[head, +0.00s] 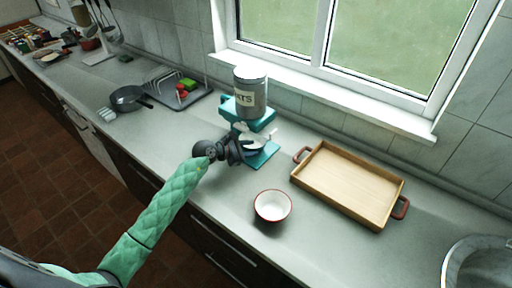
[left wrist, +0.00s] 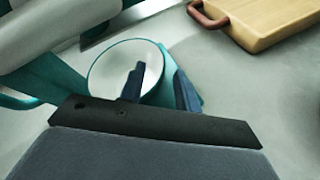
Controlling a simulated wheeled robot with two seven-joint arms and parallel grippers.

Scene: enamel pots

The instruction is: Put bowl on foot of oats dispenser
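The oats dispenser (head: 250,92) stands by the window, a labelled canister on a teal stand with a flat teal foot (head: 264,156). A bowl (head: 262,137), white inside and teal outside, is under the canister over the foot, partly hidden by my left gripper (head: 245,143). In the left wrist view the bowl (left wrist: 108,72) lies between and beyond the fingers (left wrist: 160,85). One finger is over its inside, the other outside its rim. The fingers stand apart and look open. Whether the bowl touches the foot is hard to see. My right gripper is out of view.
A white bowl with a red rim (head: 272,206) stands near the counter's front edge. A wooden tray (head: 345,187) with red-brown handles is to the right; a metal pot (head: 478,262) is beyond it. A dark pan (head: 127,98) and a rack (head: 180,98) are on the left.

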